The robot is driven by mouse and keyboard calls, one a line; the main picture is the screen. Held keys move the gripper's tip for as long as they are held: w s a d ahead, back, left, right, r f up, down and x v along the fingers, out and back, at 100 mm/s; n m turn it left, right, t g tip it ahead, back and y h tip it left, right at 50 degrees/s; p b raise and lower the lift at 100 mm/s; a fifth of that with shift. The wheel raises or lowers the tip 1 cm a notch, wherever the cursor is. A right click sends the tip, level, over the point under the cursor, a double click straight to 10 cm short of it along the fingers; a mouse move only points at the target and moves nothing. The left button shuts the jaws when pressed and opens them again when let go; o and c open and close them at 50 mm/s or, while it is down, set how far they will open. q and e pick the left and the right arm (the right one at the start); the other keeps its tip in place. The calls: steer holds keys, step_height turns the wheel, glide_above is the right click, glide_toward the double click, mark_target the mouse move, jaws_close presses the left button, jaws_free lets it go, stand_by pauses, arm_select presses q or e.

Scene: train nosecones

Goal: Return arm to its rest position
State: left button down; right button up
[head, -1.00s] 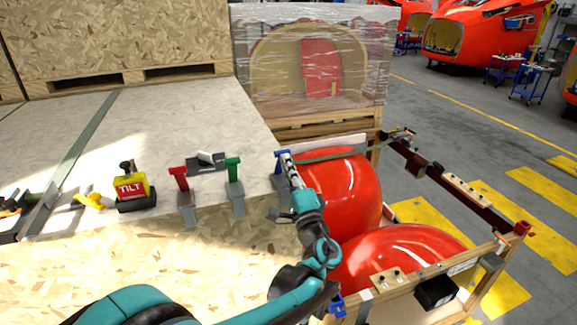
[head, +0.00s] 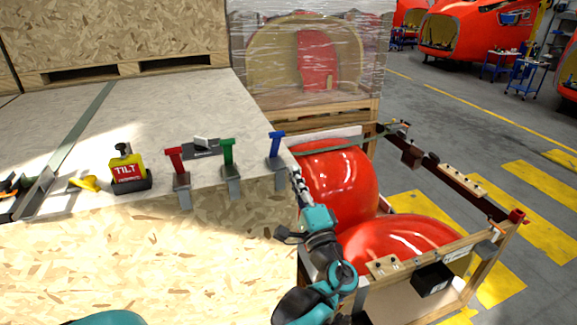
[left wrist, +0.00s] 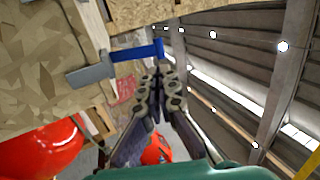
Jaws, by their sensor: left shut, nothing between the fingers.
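My left gripper (head: 297,180) is in front of the red nosecones, just right of the bench edge. Its two fingers lie close together, shut and empty, and they also show in the left wrist view (left wrist: 167,82). A blue-handled clamp (head: 277,146) stands upright on the bench edge, left of the gripper and apart from it in the head view. In the left wrist view the blue handle (left wrist: 138,53) is beyond the fingertips. My right gripper is in neither view.
Two red nosecones (head: 340,182) sit in a wooden frame (head: 482,270) at right. A wrapped crate (head: 310,55) stands behind. Striped floor is open at far right.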

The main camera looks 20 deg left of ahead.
arm_select(q)
steer(key=s+a+f+n+g+h+b, duration=0.1)
steer(key=s+a+f+n+g+b, duration=0.25)
steer(key=f, duration=0.55)
steer(key=s+a+f+g+h+b, duration=0.1)
steer(key=s+a+f+g+b, duration=0.2)
steer(key=f+b, duration=0.5)
steer(key=s+a+f+n+g+h+b, duration=0.1)
steer(key=s+a+f+n+g+b, duration=0.2)
steer(key=f, duration=0.8)
steer(key=s+d+f+n+h+b, duration=0.1)
steer(key=s+d+f+h+b, duration=0.1)
steer(key=f, duration=0.6)
steer(key=s+d+f+n+g+h+b, duration=0.1)
steer(key=s+d+f+n+h+b, duration=0.1)
steer(key=s+f+h+b, duration=0.2)
steer(key=s+d+f+n+h+b, duration=0.1)
steer(key=s+d+f+h+b, duration=0.1)
steer(key=s+f+b, duration=0.3)
step_height(320, 180, down, 8)
steer(key=h+b, duration=0.1)
steer(key=b, duration=0.3)
steer(key=shift+s+f+n+g, duration=0.2)
steer(key=shift+s+n+g, duration=0.15)
steer(key=shift+s, duration=0.05)
